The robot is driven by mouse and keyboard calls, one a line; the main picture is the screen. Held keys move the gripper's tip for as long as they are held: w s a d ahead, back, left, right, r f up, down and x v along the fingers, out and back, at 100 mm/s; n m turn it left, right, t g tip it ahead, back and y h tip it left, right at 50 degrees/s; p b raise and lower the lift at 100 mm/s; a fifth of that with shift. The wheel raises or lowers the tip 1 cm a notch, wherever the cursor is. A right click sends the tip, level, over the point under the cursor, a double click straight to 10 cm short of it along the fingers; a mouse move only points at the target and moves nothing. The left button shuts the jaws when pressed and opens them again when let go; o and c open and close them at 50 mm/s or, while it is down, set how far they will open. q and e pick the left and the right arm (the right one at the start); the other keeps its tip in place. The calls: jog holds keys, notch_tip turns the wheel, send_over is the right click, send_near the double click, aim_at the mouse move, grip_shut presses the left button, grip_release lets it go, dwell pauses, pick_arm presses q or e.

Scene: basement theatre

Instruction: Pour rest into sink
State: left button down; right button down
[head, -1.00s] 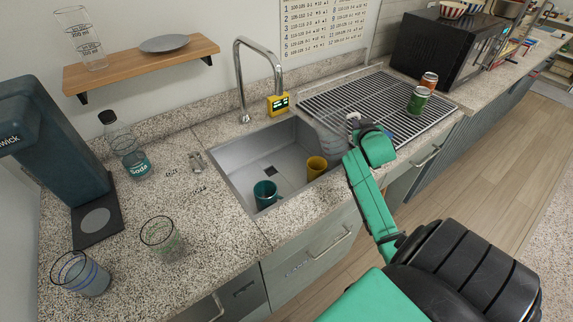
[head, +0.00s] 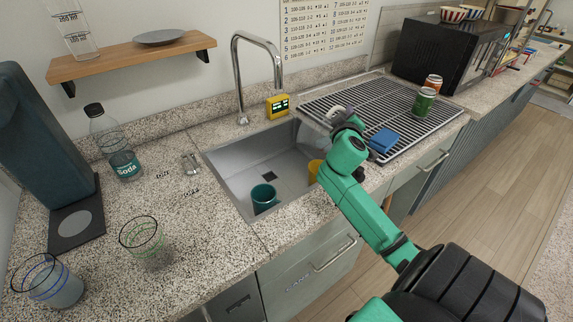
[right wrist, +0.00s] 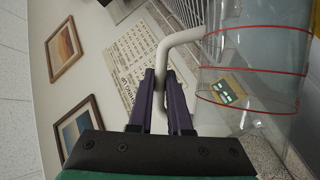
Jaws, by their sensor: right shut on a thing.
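My right gripper (head: 340,118) is shut on the pale handle (right wrist: 168,48) of a clear jug above the right side of the steel sink (head: 232,160). In the right wrist view the clear jug (right wrist: 255,85) has red rings and looks strongly tilted. In the head view my arm partly hides it. I cannot tell how much liquid is in it. A teal cup (head: 263,196) stands in the sink. A yellow cup (head: 314,168) is in the sink, mostly hidden behind my arm. My left gripper is not in view.
The curved faucet (head: 238,80) rises behind the sink, with a yellow timer (head: 277,106) beside it. A drying rack (head: 375,100) at right holds a blue sponge (head: 383,140) and two cans. Glasses and a soda bottle (head: 122,160) stand on the left counter.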

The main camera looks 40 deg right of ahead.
jog(key=shift+w+a+r+n+h+b, duration=0.1)
jog(key=shift+w+a+n+h+b, duration=0.15)
jog(key=shift+a+n+b, duration=0.2)
jog(key=shift+w+a+r+n, duration=0.15)
jog(key=shift+a+r+n, duration=0.1)
jog(key=shift+a+n, duration=0.15)
jog(key=shift+h, duration=0.25)
jog(key=shift+w+a+r+n+t+b, duration=0.1)
jog(key=shift+w+a+n+t+b, duration=0.15)
jog(key=shift+a+n, duration=0.2)
jog(key=shift+w+a+n+t+b, duration=0.1)
jog(key=shift+a+n+t+b, duration=0.05)
jog(key=shift+a+n+b, duration=0.3)
